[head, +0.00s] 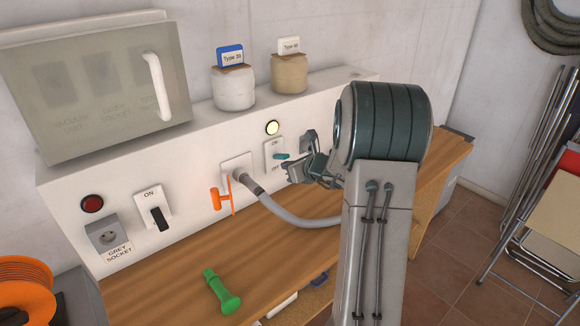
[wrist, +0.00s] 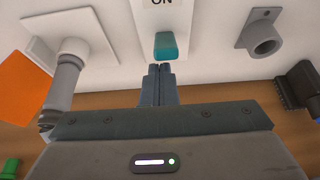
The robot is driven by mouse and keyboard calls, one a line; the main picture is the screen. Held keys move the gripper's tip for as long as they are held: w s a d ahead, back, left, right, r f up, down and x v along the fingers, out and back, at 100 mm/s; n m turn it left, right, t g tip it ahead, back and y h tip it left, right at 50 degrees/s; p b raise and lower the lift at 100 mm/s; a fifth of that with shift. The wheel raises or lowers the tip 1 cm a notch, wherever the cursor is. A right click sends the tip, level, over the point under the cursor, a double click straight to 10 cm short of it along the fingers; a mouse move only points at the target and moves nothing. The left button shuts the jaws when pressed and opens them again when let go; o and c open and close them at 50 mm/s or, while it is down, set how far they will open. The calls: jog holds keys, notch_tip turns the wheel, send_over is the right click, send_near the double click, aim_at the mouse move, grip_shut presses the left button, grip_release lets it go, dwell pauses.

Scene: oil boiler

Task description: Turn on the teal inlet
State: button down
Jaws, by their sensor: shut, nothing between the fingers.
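The teal inlet switch (head: 281,156) is a small teal lever on a white plate on the front of the white panel. Its lever juts out from the plate; its exact up or down setting is hard to tell. In the wrist view the teal lever (wrist: 166,46) sits just beyond my fingertips, below the ON label (wrist: 160,3). My gripper (head: 293,171) is shut and empty, just right of and slightly below the lever in the head view. In the wrist view its closed fingers (wrist: 158,70) point at the lever; whether they touch it is unclear.
A pale round lamp (head: 272,128) glows above the teal switch. A grey hose (head: 290,212) plugs into the panel to the left, beside an orange lever (head: 216,199). A black-handled switch (head: 155,216) is farther left. A green object (head: 221,291) lies on the wooden bench.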

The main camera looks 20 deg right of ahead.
notch_tip(320, 180, down, 4)
jog(key=s+b, duration=0.2)
jog(key=b, duration=0.3)
jog(key=s+d+r, duration=0.2)
jog(key=s+r, duration=0.4)
jog(key=r, duration=0.1)
jog(key=shift+s+r+p, duration=0.15)
jog(key=shift+s+p, duration=0.15)
jog(key=shift+p, duration=0.15)
jog(key=shift+d, duration=0.1)
